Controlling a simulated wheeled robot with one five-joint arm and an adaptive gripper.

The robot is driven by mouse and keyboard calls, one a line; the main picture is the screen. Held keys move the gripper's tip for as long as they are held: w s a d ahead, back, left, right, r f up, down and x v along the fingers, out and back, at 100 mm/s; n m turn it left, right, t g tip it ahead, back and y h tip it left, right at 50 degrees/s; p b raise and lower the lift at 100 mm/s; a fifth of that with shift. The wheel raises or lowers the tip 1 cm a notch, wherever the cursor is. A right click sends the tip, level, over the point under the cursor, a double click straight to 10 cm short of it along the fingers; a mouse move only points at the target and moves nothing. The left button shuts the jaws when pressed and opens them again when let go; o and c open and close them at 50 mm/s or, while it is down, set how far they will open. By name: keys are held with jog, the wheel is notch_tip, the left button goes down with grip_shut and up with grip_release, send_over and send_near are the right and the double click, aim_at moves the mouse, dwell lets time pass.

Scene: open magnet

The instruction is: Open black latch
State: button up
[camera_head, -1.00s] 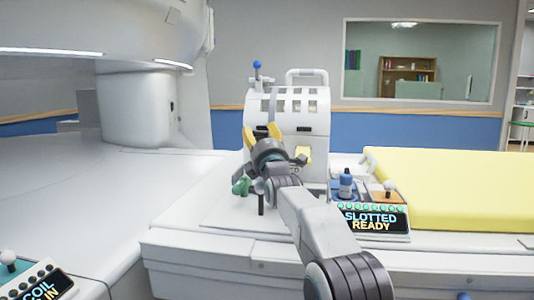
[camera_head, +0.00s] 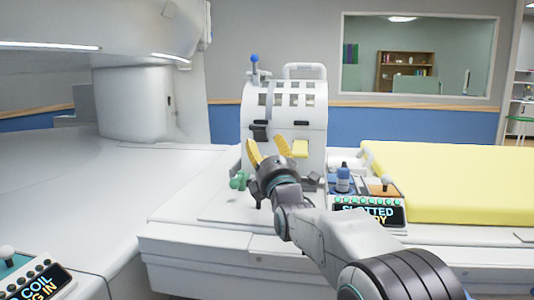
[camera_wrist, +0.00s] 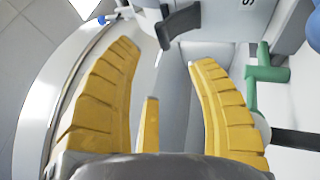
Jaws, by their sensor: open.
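The black latch (camera_head: 259,131) sits on the left front of the white domed coil housing (camera_head: 312,128). My gripper (camera_head: 269,150) is open and empty in front of the housing, with its yellow fingertips just below the latch in the head view. In the wrist view a black latch part (camera_wrist: 178,23) lies beyond the open fingers (camera_wrist: 165,55), a little past their tips. It appears apart from the fingers. I cannot tell the exact depth gap.
A green fitting (camera_head: 239,180) is left of my gripper. A blue-knobbed lever (camera_head: 254,66) rises from the housing. A control panel (camera_head: 368,212) and yellow pad (camera_head: 440,185) lie to the right.

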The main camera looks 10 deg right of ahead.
jog(key=shift+s+f, duration=0.25)
jog(key=shift+s, duration=0.4)
jog(key=shift+o, duration=0.2)
